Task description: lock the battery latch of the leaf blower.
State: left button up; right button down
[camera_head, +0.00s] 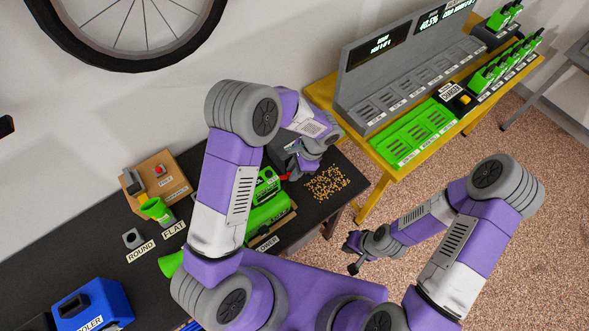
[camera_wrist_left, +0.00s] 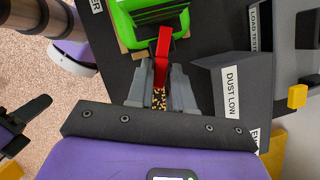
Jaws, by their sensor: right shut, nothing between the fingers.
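The green leaf blower (camera_head: 266,208) lies on the dark bench behind my left forearm, partly hidden by it. In the left wrist view its green body (camera_wrist_left: 126,25) is at the top. Its red latch (camera_wrist_left: 163,52) points down toward my left gripper (camera_wrist_left: 161,84); a bit of red latch (camera_head: 284,177) shows in the head view. The latch's lower end lies between the two grey fingers, which stand a narrow gap apart. I cannot tell whether they press on it. My right gripper (camera_head: 353,254) is shut and empty over the floor, away from the bench.
Yellowish grains (camera_head: 327,183) lie on the bench (camera_head: 315,215) right of the blower. A wooden board (camera_head: 160,178) and a blue box (camera_head: 92,305) are at the left. A yellow table (camera_head: 380,170) holds the grey charger rack (camera_head: 410,75) and green packs.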

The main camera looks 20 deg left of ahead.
pick_arm(q)
grip_shut()
jog(key=n, duration=0.1)
jog(key=n+g+b, duration=0.1)
jog(key=n, duration=0.1)
jog(key=w+a+n+h, duration=0.1)
jog(key=n, duration=0.1)
jog(key=shift+w+r+g, duration=0.1)
jog(key=shift+g, duration=0.2)
jog(key=shift+o, duration=2.2)
grip_release()
jog(key=v, duration=0.7)
jog(key=shift+r+b, duration=0.3)
jog(key=shift+b, duration=0.05)
